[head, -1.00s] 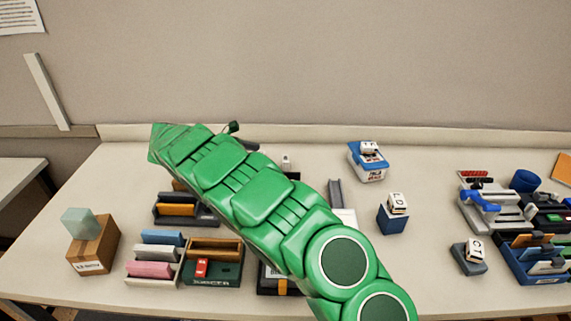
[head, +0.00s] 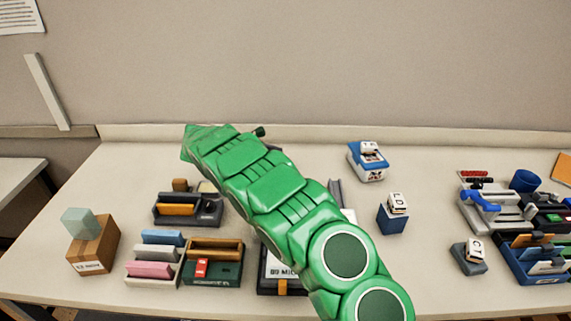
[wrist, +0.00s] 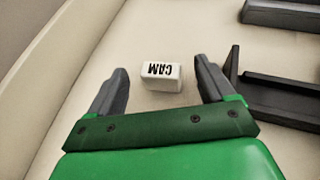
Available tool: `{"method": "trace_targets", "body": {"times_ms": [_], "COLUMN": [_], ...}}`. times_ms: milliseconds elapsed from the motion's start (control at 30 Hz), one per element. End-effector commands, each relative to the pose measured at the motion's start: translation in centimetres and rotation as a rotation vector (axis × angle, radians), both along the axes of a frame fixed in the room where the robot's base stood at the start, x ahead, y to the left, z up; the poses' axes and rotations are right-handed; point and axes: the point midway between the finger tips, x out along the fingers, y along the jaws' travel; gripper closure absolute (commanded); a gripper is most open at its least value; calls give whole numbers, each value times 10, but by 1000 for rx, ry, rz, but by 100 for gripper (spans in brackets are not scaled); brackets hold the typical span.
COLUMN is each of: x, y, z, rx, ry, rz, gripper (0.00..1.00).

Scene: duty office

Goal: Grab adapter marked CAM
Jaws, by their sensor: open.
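The adapter marked CAM (wrist: 162,76) is a small white block with black lettering, which reads upside down in the wrist view. It lies on the pale table. My gripper (wrist: 160,82) is open, with one dark finger on each side of the adapter and a visible gap to each. I cannot tell the height of the fingers above the table. In the head view my green arm hides the adapter and the gripper. Other small white lettered blocks show there: one reading LD (head: 397,203) on a blue block, and one reading CT (head: 474,250) on a grey base.
In the wrist view a dark holder (wrist: 275,97) stands close to the right finger. The head view shows a cardboard box (head: 94,247), a green tray (head: 213,273) and a blue-and-white tub (head: 369,163).

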Motion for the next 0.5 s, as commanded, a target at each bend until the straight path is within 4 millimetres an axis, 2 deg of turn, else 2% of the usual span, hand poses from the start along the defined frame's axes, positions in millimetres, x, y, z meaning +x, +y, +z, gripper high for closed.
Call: {"method": "trace_targets", "body": {"times_ms": [100,300,367,500], "x": [3,3,3,3], "y": [-8,-8,-8,-8], "z": [-5,-5,-5,-5], "rx": [1,0,0,0], "ry": [1,0,0,0], "rz": [0,1,1,1], "gripper": [18,18,25,47]}}
